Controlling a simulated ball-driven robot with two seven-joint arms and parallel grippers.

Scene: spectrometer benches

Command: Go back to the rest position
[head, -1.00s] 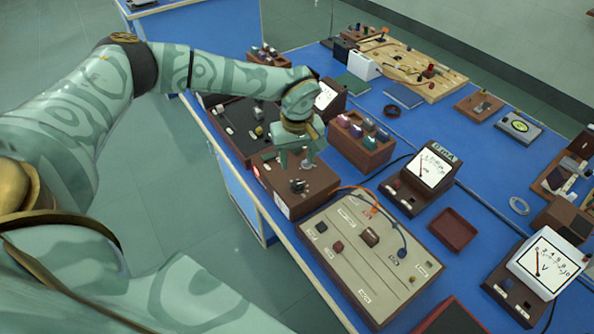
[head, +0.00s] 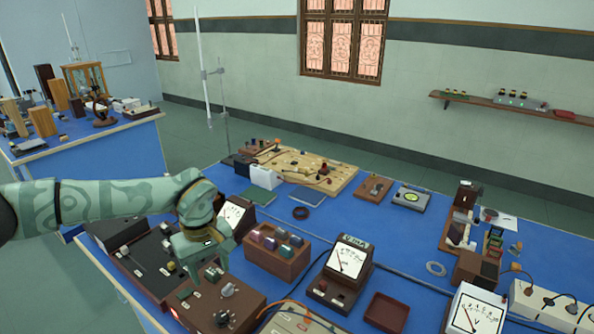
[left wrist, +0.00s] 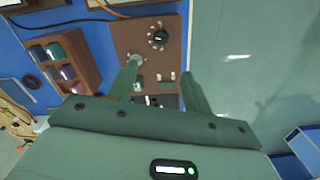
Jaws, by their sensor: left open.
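My left gripper (head: 207,269) reaches in from the left over the blue bench (head: 415,263). Its jaws are open and empty, pointing down above a brown control box (head: 232,298) with a dark knob. In the left wrist view my left gripper (left wrist: 160,78) shows two parted fingers, with the brown control box (left wrist: 148,22) and its knob beyond them. I cannot tell from these views whether the fingertips touch the box. My right gripper is not in view.
Near the gripper stand a wooden rack of coloured bottles (head: 262,262) and a meter (head: 343,267). A second meter (head: 478,311) and a red-brown tray (head: 387,311) are at front right. A wooden board (head: 300,168) lies behind. A second bench (head: 95,150) stands far left.

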